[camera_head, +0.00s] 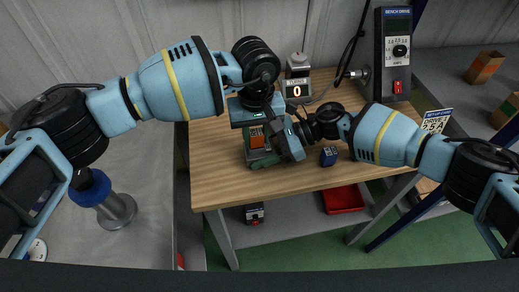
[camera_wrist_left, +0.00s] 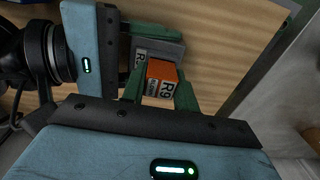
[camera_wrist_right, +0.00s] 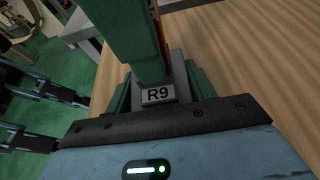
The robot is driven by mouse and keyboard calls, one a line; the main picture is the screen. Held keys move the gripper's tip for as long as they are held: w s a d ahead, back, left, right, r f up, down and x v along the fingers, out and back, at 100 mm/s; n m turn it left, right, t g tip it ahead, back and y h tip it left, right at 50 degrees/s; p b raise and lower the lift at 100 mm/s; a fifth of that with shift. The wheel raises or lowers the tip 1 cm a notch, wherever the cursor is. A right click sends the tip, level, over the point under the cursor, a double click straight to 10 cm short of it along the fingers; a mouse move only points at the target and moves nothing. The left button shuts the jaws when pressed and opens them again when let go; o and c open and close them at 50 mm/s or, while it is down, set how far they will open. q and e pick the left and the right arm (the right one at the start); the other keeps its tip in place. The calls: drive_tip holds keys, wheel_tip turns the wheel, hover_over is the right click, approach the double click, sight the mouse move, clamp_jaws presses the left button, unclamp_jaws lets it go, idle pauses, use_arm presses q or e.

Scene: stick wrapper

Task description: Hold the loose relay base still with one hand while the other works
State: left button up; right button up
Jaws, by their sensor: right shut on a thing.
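The grey relay base (camera_head: 262,155) stands near the front left of the wooden table. Its R9 label (camera_wrist_right: 158,95) faces the right wrist camera. My right gripper (camera_head: 292,147) is shut on the base, one green finger on each side of it. An orange relay (camera_wrist_left: 162,72), also marked R9, is at the base; I cannot tell how deep it sits. My left gripper (camera_wrist_left: 161,95) comes from above, its green fingers on either side of the orange relay. Whether they press on it is unclear. The arms hide much of the base in the head view.
A small blue block (camera_head: 328,156) lies right of my right gripper. A red tray (camera_head: 343,198) lies on the lower shelf. The table's front edge is close.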

sight(256, 132)
use_arm(q)
drive_tip(key=shift+c, duration=1)
drive_tip(key=shift+r, duration=0.2)
drive_tip(key=shift+r, duration=0.35)
drive_tip(key=shift+r, duration=0.45)
drive_tip(key=shift+r, duration=1.9)
drive_tip(key=shift+r, duration=1)
